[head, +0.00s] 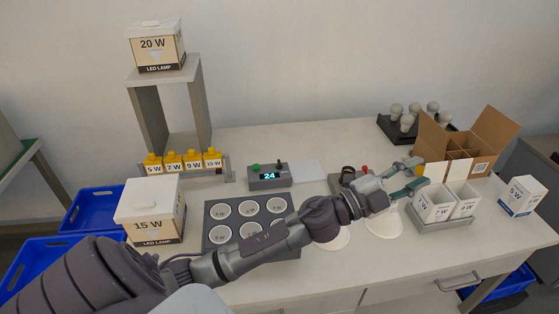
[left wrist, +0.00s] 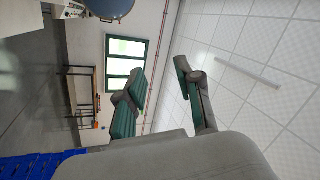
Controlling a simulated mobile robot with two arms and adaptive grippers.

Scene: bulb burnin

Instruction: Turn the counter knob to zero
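The grey counter box (head: 269,182) stands near the back middle of the table in the head view. Its lit display reads 24. A green button and a small dark knob (head: 279,163) sit on its top. My left gripper (head: 419,173) is right of the counter, beside the open cardboard box and well apart from the knob. Its fingers are spread with nothing between them. The left wrist view also shows the open, empty gripper (left wrist: 160,82), facing the room, without the counter. My right gripper is in neither view.
My left arm crosses above the table's front, partly hiding the hole tray (head: 209,208) and a second device (head: 338,185) with a red top part. A 15 W box (head: 155,222), white bins (head: 434,204) and cardboard box (head: 490,143) stand around.

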